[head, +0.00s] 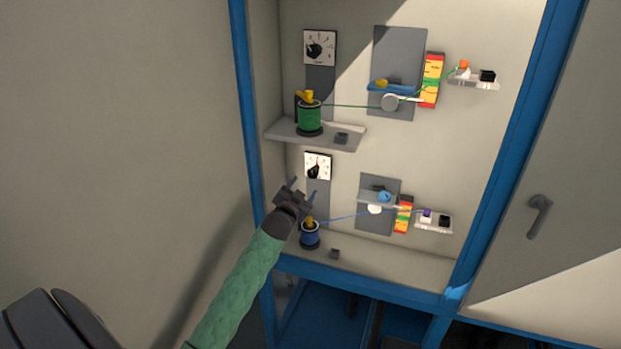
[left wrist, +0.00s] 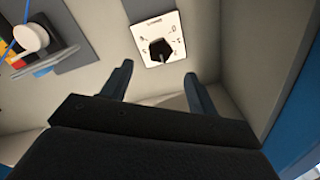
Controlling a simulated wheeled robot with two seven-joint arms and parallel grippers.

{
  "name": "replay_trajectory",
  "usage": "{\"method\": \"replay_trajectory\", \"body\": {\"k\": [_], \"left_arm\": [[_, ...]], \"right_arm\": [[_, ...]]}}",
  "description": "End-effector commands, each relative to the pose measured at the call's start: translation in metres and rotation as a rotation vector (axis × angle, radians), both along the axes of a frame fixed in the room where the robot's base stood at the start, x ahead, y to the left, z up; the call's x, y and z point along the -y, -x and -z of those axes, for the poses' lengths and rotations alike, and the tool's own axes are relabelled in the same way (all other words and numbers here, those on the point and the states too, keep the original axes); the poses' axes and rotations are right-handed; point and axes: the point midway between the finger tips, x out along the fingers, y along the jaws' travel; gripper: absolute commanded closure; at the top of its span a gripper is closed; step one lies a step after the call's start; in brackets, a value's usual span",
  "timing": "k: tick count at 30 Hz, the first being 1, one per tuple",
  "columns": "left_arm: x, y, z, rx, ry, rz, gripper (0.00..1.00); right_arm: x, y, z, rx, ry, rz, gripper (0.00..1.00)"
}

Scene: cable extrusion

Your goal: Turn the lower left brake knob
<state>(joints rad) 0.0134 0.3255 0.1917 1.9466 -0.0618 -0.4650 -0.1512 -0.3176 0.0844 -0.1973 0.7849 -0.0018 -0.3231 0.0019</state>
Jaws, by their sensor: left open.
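The lower left brake knob (head: 315,172) is a black knob on a white square dial plate with markings, on the cabinet's back wall. In the left wrist view the knob (left wrist: 160,50) shows near the top middle, its pointer aimed toward the bottom of the picture. My left gripper (head: 303,189) is open and empty, just below the dial in the head view. In the left wrist view its two blue fingers (left wrist: 158,76) stand apart, below and either side of the knob, and do not touch it. My right gripper is not in view.
An upper dial (head: 320,47) is above a shelf (head: 285,130) with a green spool (head: 310,117). A blue spool (head: 310,236) stands close below my left gripper, its blue cable (head: 345,218) running right. The blue cabinet frame (head: 243,80) is at left.

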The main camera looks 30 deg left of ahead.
Motion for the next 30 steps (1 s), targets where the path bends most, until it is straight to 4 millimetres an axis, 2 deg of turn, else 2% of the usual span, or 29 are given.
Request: {"method": "replay_trajectory", "body": {"k": [5, 18, 24, 30], "left_arm": [[-0.004, -0.014, 0.001, 0.004, -0.002, 0.000, 0.40], [-0.016, -0.065, 0.001, 0.002, -0.001, 0.000, 0.40], [-0.018, -0.074, 0.000, 0.002, -0.001, 0.000, 0.40], [-0.018, -0.075, 0.000, 0.001, -0.001, 0.001, 0.40]], "right_arm": [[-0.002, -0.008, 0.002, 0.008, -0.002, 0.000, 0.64], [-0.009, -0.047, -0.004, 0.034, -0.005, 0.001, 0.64], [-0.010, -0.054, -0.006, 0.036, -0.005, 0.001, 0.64], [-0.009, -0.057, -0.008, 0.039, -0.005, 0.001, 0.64]]}}
